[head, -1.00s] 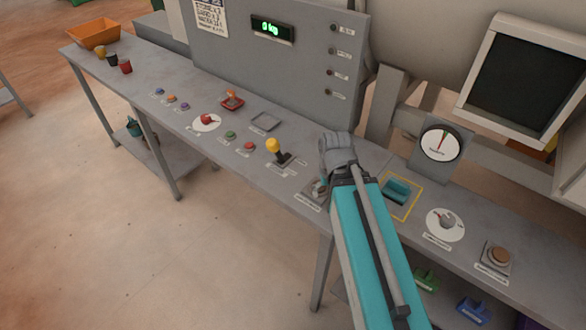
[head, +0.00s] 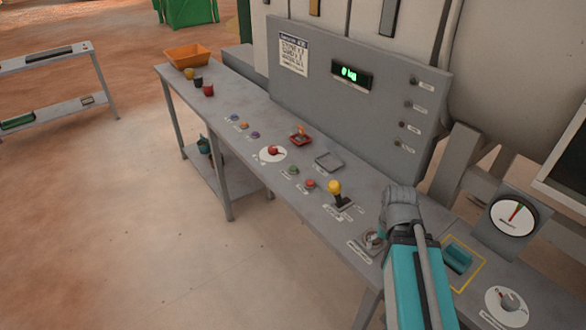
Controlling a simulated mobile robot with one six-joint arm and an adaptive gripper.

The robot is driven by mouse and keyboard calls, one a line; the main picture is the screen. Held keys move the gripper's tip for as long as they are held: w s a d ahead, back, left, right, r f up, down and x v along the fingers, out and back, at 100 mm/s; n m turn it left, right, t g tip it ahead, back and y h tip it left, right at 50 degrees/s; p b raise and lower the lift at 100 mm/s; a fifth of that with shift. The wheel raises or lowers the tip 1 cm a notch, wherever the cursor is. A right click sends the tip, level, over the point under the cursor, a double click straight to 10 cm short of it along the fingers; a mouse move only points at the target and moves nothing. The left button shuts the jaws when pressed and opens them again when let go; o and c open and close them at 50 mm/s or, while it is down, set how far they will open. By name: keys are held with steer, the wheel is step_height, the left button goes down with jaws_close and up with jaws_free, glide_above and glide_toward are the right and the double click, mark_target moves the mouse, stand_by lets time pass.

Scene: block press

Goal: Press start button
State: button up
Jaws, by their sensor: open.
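A green button (head: 293,170) and a red button (head: 310,184) sit side by side on the grey control table (head: 330,215), left of a yellow-knobbed lever (head: 335,188). Their labels are too small to read, so I cannot tell for sure which is the start button. My gripper (head: 401,200) is open above the table, to the right of the lever and apart from both buttons. Its fingers are seen mostly from behind, and nothing shows in it.
A red knob on a white dial (head: 272,152), several small buttons and a square tray (head: 328,161) lie farther left and back. A control cabinet (head: 350,95) rises behind. A round knob (head: 373,238) sits beside my gripper. Open floor (head: 170,260) lies in front.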

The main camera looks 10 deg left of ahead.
jaws_close()
stand_by(1.4)
